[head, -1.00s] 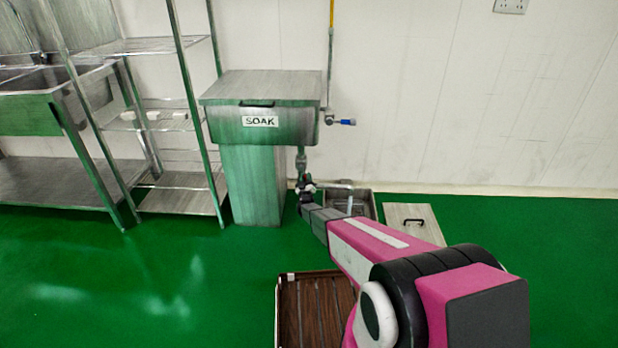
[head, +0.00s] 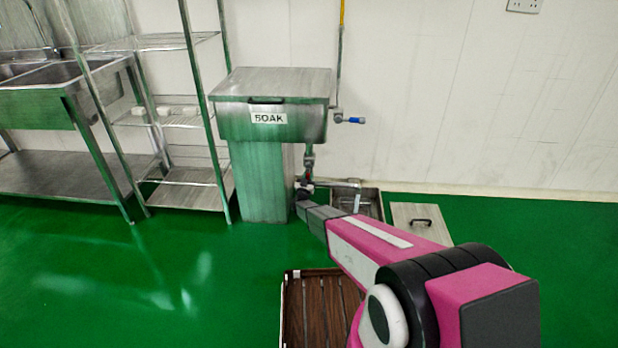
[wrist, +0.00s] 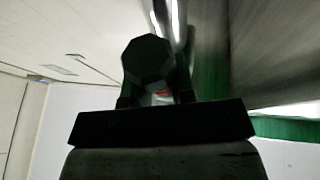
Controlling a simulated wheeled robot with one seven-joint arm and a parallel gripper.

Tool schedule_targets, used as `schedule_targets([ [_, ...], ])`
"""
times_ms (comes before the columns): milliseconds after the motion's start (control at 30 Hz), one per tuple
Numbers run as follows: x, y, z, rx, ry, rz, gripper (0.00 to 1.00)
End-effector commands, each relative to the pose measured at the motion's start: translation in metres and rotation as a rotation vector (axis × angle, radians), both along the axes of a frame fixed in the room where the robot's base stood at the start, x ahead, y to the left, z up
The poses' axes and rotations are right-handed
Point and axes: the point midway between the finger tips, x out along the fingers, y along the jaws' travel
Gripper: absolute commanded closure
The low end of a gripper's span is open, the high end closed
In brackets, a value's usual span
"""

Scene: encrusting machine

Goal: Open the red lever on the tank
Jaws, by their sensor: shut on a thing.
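The steel tank (head: 266,126) labelled SOAK stands against the wall in the head view. A thin pipe with a valve (head: 309,156) runs down from its right underside. A small red part of the lever (head: 307,173) shows just above my gripper (head: 304,187), by the tank's lower right side. A dark faceted round part (wrist: 148,60) stands just beyond and hides most of the lever.
A floor drain basin (head: 371,203) and its lid (head: 420,224) lie right of the tank. A blue-handled valve (head: 349,120) is on the wall. A wire rack (head: 185,197) and a sink (head: 60,76) stand left. A brown slatted crate (head: 285,310) is on the floor nearby.

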Motion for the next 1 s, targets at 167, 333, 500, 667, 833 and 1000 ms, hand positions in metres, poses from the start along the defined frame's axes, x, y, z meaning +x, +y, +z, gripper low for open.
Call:
schedule_targets([
  [167, 0.006, -0.003, -0.013, 0.018, 0.021, -0.002, 1.0],
  [333, 0.006, -0.002, -0.013, 0.018, 0.021, -0.001, 0.54],
  [500, 0.004, -0.001, -0.009, 0.013, 0.018, 0.0, 0.52],
  [667, 0.002, 0.0, -0.006, 0.011, 0.015, 0.0, 0.52],
  [833, -0.008, 0.003, -0.009, 0.011, 0.015, 0.0, 0.52],
  [1000, -0.028, 0.01, -0.018, 0.012, 0.016, 0.002, 0.52],
])
